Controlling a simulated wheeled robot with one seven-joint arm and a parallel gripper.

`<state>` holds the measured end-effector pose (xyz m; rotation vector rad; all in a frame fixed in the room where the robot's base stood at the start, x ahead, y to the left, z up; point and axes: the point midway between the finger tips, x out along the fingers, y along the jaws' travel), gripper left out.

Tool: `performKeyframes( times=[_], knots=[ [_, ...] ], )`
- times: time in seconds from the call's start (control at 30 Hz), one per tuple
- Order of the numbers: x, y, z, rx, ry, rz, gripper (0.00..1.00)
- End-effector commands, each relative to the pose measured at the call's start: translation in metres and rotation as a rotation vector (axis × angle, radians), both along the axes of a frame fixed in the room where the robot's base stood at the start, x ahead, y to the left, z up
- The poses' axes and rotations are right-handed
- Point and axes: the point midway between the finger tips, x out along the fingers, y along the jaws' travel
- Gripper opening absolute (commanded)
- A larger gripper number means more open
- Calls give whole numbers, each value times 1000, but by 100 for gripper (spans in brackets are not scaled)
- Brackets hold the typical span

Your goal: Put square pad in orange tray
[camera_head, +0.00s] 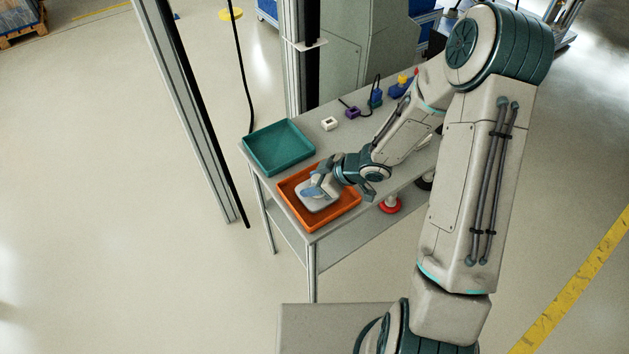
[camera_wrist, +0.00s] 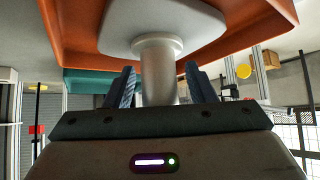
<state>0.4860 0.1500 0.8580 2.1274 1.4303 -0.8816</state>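The square pad (camera_head: 312,204), light grey with rounded corners, sits within the orange tray (camera_head: 345,217) at the table's front left corner. In the wrist view the pad (camera_wrist: 120,30) has a round metal stem (camera_wrist: 160,75). My gripper (camera_head: 319,190) is at the pad from the right. In the wrist view my gripper's (camera_wrist: 162,80) two fingers stand on either side of the stem, with a narrow gap showing on each side, so it looks open around it. The orange tray (camera_wrist: 75,40) fills the top of that view. Whether the pad rests flat on the tray floor is hard to tell.
A green tray (camera_head: 279,148) is behind the orange one on the table (camera_head: 325,146). A small white block (camera_head: 329,124), a purple block (camera_head: 352,112) and blue parts (camera_head: 376,98) stand farther back.

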Motion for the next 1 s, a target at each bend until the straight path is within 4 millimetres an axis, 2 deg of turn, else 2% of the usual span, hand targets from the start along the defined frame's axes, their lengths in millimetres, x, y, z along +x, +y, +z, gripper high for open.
performKeyframes(
  times=[0.17,0.6,0.8,0.9,1.0],
  knots=[
    [-1,-5,10,-1,-1,-1,50],
    [-25,-62,73,-2,-4,-1,50],
    [-31,-77,87,-1,-1,-3,50],
    [-26,-83,93,-30,-21,-31,50],
    [-10,-97,107,-115,-75,-123,50]
  ],
)
